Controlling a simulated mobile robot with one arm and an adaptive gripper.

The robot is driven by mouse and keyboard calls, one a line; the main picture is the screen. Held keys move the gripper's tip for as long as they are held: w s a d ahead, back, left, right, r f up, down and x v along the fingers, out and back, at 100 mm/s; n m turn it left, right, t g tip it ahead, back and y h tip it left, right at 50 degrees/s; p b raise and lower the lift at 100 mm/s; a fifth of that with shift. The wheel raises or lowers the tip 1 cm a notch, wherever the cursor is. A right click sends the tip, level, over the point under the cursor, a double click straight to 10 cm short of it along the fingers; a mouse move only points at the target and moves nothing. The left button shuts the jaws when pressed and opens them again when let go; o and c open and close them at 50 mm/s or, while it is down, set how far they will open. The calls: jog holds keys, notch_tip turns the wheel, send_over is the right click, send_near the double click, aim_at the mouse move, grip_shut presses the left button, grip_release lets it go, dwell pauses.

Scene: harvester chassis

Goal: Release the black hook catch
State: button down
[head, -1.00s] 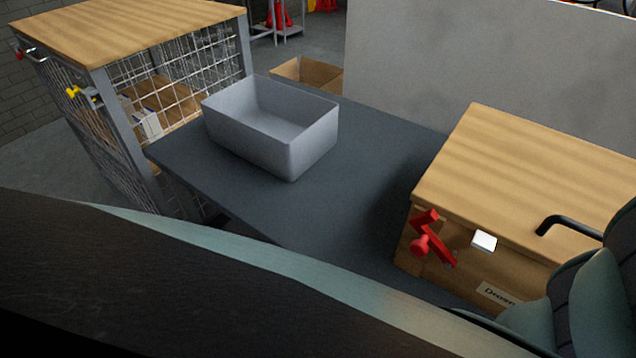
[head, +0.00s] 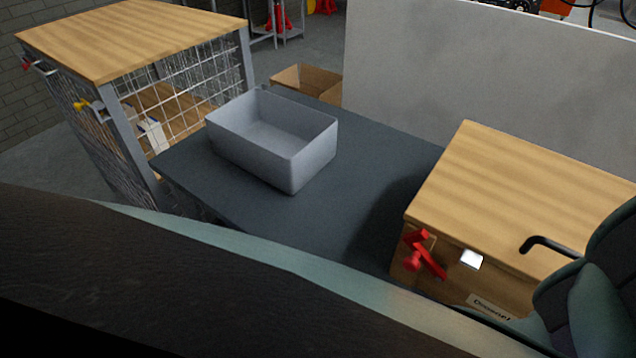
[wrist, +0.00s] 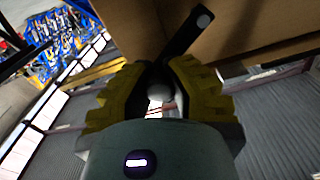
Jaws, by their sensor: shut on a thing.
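In the wrist view, a black bar with a pale round end (wrist: 187,38) runs down against a brown panel into my gripper (wrist: 160,92). It looks like the black hook catch. My gripper's yellow-padded fingers are shut on its lower part, where a pale round knob shows between them. The pads hide much of the held part. My gripper is not visible in the head view. There, a wooden box (head: 530,185) carries a bent black bar (head: 550,244) at its right, partly covered by my arm. I cannot tell whether this is the same piece.
A red catch (head: 424,255) and a small white plate (head: 471,259) are on the box front. A grey bin (head: 295,172) stands on the dark table (head: 350,195). A wire cage (head: 180,75) with a wooden top is left. Clear table lies between bin and box.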

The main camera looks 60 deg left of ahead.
jog(key=shift+f, duration=0.15)
jog(key=c, duration=0.8)
grip_release()
jog(key=shift+o, duration=0.2)
jog(key=v, duration=1.2)
